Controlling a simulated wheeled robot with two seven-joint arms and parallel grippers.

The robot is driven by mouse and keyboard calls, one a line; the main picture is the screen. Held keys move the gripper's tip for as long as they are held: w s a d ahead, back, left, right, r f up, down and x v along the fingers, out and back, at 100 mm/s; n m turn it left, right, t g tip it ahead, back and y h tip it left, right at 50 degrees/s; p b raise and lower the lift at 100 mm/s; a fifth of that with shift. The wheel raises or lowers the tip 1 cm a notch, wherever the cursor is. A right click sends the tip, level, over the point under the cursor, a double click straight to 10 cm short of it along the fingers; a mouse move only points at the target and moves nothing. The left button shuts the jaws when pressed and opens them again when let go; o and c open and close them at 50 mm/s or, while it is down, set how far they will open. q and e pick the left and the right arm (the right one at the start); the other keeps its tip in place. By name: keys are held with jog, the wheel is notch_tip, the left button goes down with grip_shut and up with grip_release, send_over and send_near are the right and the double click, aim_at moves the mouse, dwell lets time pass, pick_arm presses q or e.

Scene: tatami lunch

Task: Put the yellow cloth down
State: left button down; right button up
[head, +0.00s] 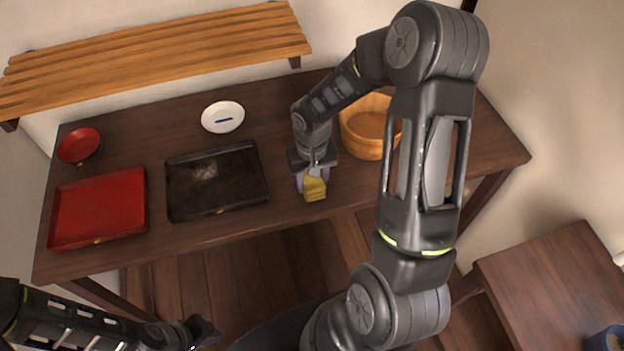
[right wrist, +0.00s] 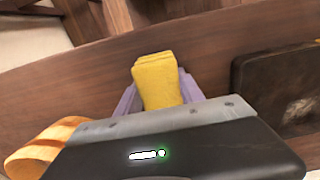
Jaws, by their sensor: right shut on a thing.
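The yellow cloth (head: 315,190) is a small folded pad near the front edge of the dark wooden table, right of the black tray. My right gripper (head: 312,180) is shut on it, with its purple fingers on either side. In the right wrist view the cloth (right wrist: 157,80) sticks out between the fingers of my right gripper (right wrist: 160,100). I cannot tell whether the cloth touches the tabletop. My left gripper (head: 205,332) is low at the bottom left, off the table; its jaw opening is not clear.
The black tray (head: 180,205) has a pale smudge. A red tray (head: 142,205), red bowl (head: 79,146) and white dish (head: 236,108) with a blue mark are left. A wooden tub (head: 365,148) stands right of my gripper. Bare table (head: 290,212) lies between tray and tub.

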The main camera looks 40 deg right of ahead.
jog(key=shift+f, duration=0.2)
jog(key=o, duration=1.2)
jog(key=shift+r, duration=0.45)
notch_tip(320, 180, up, 12)
jog(key=b, duration=0.1)
jog(key=shift+f, duration=0.25)
